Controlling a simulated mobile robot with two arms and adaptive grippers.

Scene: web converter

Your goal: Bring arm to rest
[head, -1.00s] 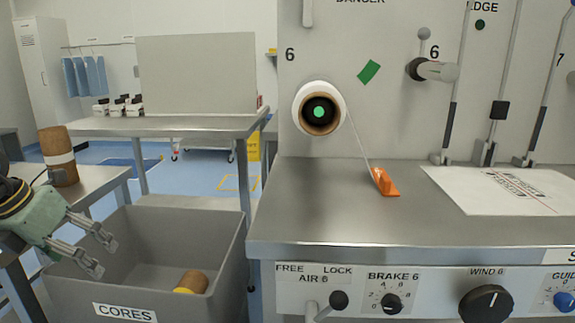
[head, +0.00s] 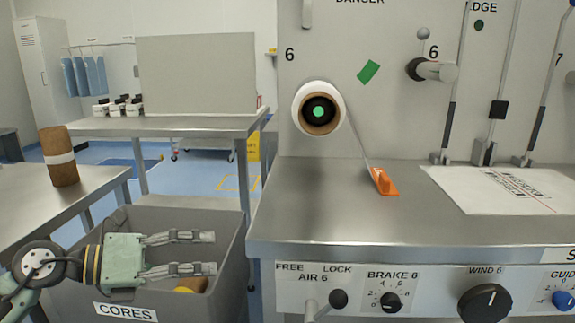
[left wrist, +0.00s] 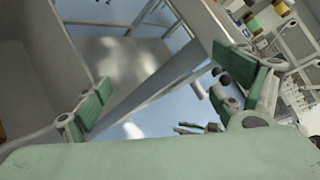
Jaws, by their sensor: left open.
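My left gripper (head: 214,253) is open and empty, its fingers pointing right above the grey bin labelled CORES (head: 180,219). Its two fingers are apart in the left wrist view (left wrist: 168,88), with green pads and nothing between them. My right gripper is not in view.
The machine's steel shelf (head: 340,215) is on the right, with an orange tool (head: 382,181) and a white sheet (head: 505,188). A brown roll with a white band (head: 59,157) stands on the left table (head: 105,177). A white roll (head: 318,108) sits on the machine's spindle.

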